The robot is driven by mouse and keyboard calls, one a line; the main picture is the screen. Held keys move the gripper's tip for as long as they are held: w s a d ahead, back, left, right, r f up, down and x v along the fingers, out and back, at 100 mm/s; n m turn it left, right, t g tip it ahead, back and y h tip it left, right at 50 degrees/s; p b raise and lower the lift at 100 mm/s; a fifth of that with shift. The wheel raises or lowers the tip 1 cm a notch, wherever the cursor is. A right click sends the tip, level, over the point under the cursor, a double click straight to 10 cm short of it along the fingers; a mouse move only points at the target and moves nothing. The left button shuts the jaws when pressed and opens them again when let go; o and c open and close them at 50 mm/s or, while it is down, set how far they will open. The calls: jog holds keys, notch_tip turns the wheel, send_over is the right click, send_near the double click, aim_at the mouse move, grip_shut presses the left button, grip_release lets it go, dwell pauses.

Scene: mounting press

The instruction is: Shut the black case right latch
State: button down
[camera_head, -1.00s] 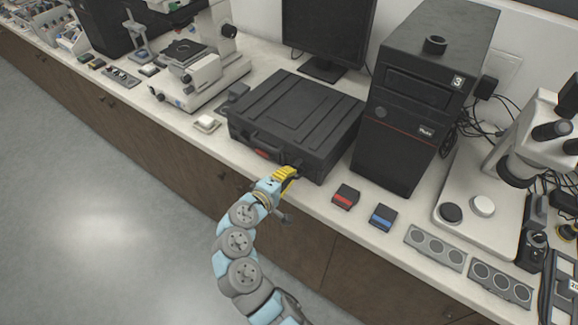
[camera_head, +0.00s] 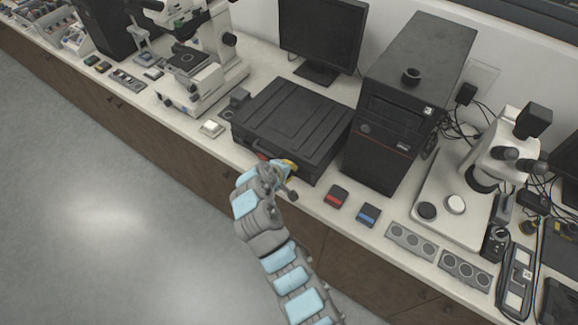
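The black case (camera_head: 295,118) lies flat on the bench with its ridged lid down. A red latch (camera_head: 263,156) shows at the left part of its front face. My gripper (camera_head: 290,165), with yellow parts at its end, is at the right part of the case's front face, where the right latch is hidden behind it. The fingertips are too small and covered to tell whether they are open or shut, or whether they touch the case.
A black computer tower (camera_head: 405,110) stands close to the right of the case. A monitor (camera_head: 320,38) is behind it and a microscope (camera_head: 195,70) is to the left. Small red (camera_head: 336,196) and blue (camera_head: 368,214) boxes lie on the bench to the right.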

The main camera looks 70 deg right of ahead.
jog(key=shift+d+r+t+y+p, duration=0.4)
jog(key=shift+y+p, duration=0.6)
jog(key=shift+p, duration=0.5)
jog(key=shift+f, duration=0.15)
jog(key=c, duration=1.4)
grip_release()
jog(key=shift+s, duration=0.1)
jog(key=shift+c, duration=0.2)
jog(key=v, duration=0.7)
jog(key=shift+r, duration=0.25)
